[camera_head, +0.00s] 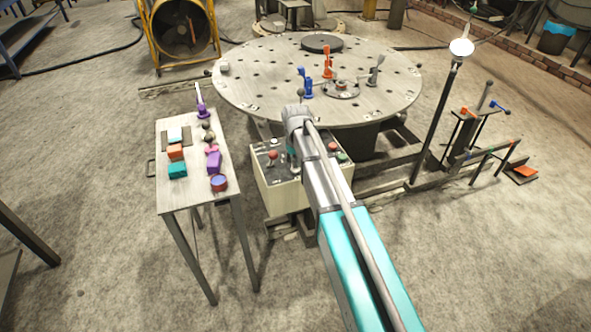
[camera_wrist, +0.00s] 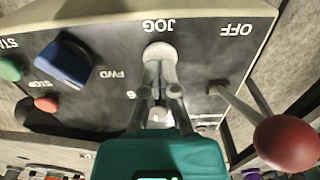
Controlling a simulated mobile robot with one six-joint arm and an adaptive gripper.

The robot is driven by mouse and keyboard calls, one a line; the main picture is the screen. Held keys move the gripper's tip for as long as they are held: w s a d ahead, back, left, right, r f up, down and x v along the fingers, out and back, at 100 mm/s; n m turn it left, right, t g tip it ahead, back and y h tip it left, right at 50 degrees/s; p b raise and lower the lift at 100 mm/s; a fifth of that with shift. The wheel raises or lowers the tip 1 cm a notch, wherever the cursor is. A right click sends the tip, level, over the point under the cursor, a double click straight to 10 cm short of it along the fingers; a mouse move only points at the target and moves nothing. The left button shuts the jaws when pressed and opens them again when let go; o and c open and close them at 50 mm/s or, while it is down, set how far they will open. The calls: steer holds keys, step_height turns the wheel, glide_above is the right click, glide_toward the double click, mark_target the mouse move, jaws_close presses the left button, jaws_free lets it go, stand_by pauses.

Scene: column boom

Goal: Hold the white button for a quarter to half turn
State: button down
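The white button (camera_wrist: 158,52) is in the wrist view, just below the upside-down JOG label on the dark control panel (camera_wrist: 105,45). My gripper (camera_wrist: 159,66) has its two metal fingers drawn together, with their tips over the near edge of the button. The tips look to be at or very close to it; I cannot tell whether it is pressed in. A second pale round part (camera_wrist: 160,114) shows between the fingers. In the head view, the control box (camera_head: 285,196) stands below the turntable (camera_head: 250,85), and my arm hides the button.
A red-balled lever (camera_wrist: 285,143) rises beside my gripper. A blue switch (camera_wrist: 66,60), a green button (camera_wrist: 9,69) and a red button (camera_wrist: 46,104) are on the panel's left. A small table (camera_head: 180,198) with coloured blocks stands left of the box.

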steer(key=shift+f+b, duration=0.55)
steer(key=shift+f, duration=0.1)
steer(key=shift+r, duration=0.2)
stand_by(6.5)
step_height(320, 180, up, 9)
steer(key=p, duration=0.9)
